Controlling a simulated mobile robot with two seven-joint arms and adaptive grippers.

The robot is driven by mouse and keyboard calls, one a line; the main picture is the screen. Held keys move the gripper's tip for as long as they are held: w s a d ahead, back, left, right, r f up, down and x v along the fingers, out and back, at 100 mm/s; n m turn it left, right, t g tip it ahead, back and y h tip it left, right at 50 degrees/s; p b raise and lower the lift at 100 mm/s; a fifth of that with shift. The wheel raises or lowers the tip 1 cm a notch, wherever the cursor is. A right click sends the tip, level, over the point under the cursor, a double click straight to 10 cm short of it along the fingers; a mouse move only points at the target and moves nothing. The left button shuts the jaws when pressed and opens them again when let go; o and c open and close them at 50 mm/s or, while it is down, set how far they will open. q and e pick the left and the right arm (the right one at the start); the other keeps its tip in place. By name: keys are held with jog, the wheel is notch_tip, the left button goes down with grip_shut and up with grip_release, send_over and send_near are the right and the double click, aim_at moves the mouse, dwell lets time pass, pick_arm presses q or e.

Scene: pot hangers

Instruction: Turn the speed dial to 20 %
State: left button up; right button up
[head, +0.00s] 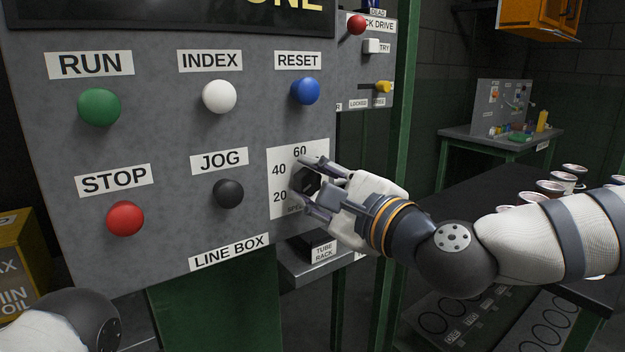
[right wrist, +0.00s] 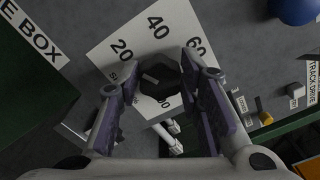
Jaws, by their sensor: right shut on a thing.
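The speed dial is a black lobed knob (head: 306,181) on a white scale plate (head: 283,155) at the lower right of the grey control panel. The plate shows 20, 40 and 60 in the head view. My right gripper (head: 312,182) is shut on the knob, one finger above it and one below. In the right wrist view the knob (right wrist: 160,76) sits between the fingers of my right gripper (right wrist: 156,88). A pale mark shows on the knob's left part; I cannot tell exactly which value it points to. My left gripper is out of view.
Around the dial sit a blue RESET button (head: 305,91), a black JOG button (head: 228,193) and a red STOP button (head: 125,218). A smaller panel with a yellow lever (head: 383,87) stands behind right. A dark table with several cups (head: 550,188) is at the right.

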jog(key=shift+n, duration=0.4)
jog(key=o, duration=1.2)
jog(key=shift+c, duration=0.2)
